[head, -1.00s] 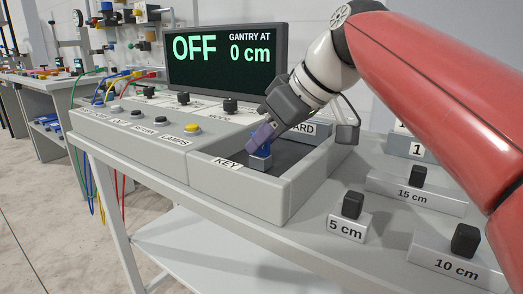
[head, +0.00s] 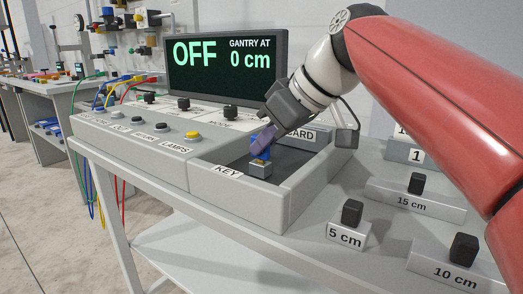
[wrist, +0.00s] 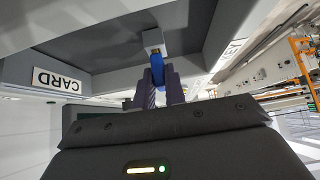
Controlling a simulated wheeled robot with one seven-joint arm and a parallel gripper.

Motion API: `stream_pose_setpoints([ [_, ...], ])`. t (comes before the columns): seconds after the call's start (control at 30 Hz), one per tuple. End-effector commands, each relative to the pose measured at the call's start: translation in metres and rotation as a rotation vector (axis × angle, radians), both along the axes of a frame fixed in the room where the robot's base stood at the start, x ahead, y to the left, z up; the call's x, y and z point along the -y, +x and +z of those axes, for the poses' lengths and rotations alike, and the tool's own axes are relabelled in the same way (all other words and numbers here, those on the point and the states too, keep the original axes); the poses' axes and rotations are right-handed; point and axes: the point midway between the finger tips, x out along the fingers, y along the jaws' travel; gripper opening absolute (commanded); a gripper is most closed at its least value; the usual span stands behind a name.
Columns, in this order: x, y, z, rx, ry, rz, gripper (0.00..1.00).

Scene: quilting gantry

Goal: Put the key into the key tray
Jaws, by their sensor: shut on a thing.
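The key is a blue piece (head: 261,154) inside the grey tray (head: 238,194) that bears a KEY label at its front and a CARD label at its back. My gripper (head: 262,142) reaches down into this tray, its purplish fingers shut on the blue piece. In the wrist view the blue piece (wrist: 158,65) shows between and beyond the fingertips (wrist: 159,78). A small grey block with a yellow spot (head: 260,170) sits at its lower end, near the KEY side. I cannot tell whether the block is joined to the key.
A console with knobs and a yellow button (head: 193,136) stands left of the tray. The display (head: 226,62) behind reads OFF and 0 cm. Black-topped blocks marked 5 cm (head: 345,236), 15 cm and 10 cm stand at right. The tray walls are raised around my fingers.

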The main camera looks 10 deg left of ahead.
Motion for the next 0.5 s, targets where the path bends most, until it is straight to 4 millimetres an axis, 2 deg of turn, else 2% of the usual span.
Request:
stream_pose_setpoints([
  [0.5, 0.0, 0.0, 0.021, 0.0, 0.0, 0.0, 0.0],
])
